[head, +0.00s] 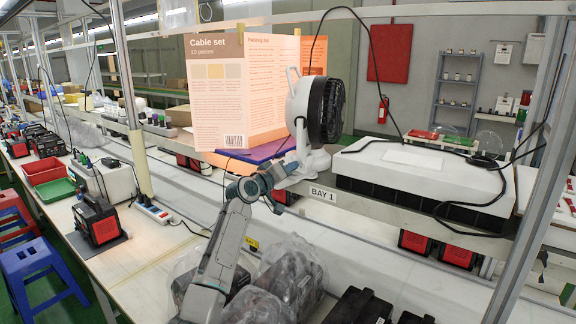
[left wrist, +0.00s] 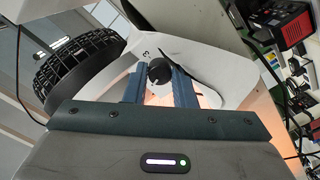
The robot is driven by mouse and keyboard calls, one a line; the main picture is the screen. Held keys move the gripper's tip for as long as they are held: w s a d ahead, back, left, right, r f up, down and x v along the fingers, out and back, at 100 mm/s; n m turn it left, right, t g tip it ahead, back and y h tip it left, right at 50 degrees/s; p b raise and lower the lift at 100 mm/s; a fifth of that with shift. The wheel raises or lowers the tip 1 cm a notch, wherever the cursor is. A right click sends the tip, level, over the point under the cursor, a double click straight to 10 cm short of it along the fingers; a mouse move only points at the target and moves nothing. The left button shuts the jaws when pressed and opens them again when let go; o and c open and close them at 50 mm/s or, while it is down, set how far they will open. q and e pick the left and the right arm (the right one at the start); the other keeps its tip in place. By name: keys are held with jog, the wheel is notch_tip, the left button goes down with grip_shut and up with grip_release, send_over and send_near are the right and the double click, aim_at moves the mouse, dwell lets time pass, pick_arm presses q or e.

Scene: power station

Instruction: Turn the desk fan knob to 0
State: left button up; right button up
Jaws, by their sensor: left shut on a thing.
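The desk fan (head: 326,110) is white with a black round grille and stands on the shelf marked BAY 1. Its black grille shows at the left in the left wrist view (left wrist: 80,68). The dark round knob (left wrist: 159,73) sits on the fan's white base, with a printed "3" beside it. My left gripper (head: 283,171) reaches the fan's base from the left; in the left wrist view its blue fingers (left wrist: 160,84) stand on both sides of the knob and are shut on it. In the head view the knob is hidden behind the gripper. My right gripper is not in view.
A long white box (head: 405,170) with a black cable lies to the right. Bagged dark items (head: 290,275) lie below my left arm.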

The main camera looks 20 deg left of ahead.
pick_arm(q)
jog(key=shift+n+p, duration=5.5)
jog(key=shift+n, duration=2.3)
jog(key=o, duration=1)
